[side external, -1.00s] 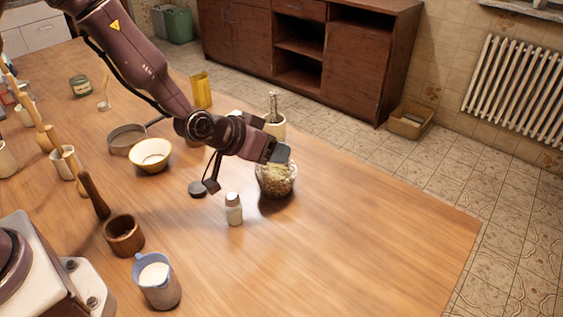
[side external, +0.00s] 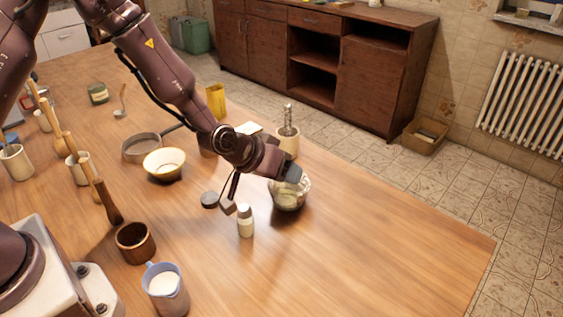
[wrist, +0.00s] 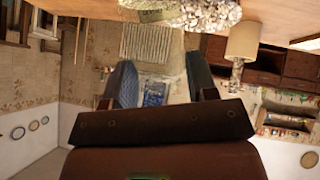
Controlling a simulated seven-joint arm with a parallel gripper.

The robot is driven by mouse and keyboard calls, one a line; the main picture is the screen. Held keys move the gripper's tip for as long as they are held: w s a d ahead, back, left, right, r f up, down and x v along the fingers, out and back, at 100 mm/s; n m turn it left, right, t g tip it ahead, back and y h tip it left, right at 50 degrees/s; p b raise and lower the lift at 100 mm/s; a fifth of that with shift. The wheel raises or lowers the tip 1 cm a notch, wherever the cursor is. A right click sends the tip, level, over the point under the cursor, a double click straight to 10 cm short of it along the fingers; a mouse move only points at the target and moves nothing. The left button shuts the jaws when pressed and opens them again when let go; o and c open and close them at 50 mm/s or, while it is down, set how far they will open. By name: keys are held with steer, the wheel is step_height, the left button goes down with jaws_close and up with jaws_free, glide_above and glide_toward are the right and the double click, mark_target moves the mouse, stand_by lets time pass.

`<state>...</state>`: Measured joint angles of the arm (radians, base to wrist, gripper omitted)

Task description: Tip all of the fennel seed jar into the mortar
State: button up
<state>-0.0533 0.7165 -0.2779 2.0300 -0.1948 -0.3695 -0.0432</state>
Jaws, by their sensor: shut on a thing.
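My gripper (side external: 292,174) is at the right end of the arm, low over a speckled, glassy-looking round bowl (side external: 289,196), seemingly the mortar. The bowl's textured wall shows at the top of the wrist view (wrist: 213,12). The fingers (wrist: 162,85) are apart around a thing that is hard to make out, seemingly the clear fennel seed jar. The wrist view is upside down, with the table at the top. I cannot see any seeds clearly, nor whether the held jar is empty.
A cream pot with a ridged stem (side external: 287,143) stands behind. A wooden cup (side external: 135,243) and blue-rimmed jug (side external: 165,289) are front left. The table's right is clear.

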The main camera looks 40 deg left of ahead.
step_height(320, 180, down, 2)
steer(key=shift+g, duration=0.5)
steer(key=shift+h, duration=0.3)
steer(key=shift+w+a+r+n+g+h, duration=0.1)
steer(key=shift+r+n+g+h, duration=0.25)
steer(key=shift+g, duration=0.3)
steer(key=shift+w+a+r+n+g+h, duration=0.1)
steer(key=shift+n+g+h, duration=0.15)
steer(key=shift+g+h, duration=0.3)
steer(key=shift+w+r+n+g+h, duration=0.1)
steer(key=shift+r+n+g+h, duration=0.2)
steer(key=shift+g, duration=0.4)
steer(key=shift+s, duration=0.1)
steer(key=shift+w+a+r+n+g+h, duration=0.15)
steer(key=shift+n+g+h, duration=0.1)
steer(key=shift+g+h, duration=0.3)
steer(key=shift+w+a+r+n+g+h, duration=0.1)
steer(key=shift+w+r+n+g+h, duration=0.15)
steer(key=shift+g+h, duration=0.25)
steer(key=shift+w+a+r+n+g+h, duration=0.1)
steer(key=shift+n+g+h, duration=0.2)
steer(key=shift+g+h, duration=0.2)
steer(key=shift+g, duration=0.25)
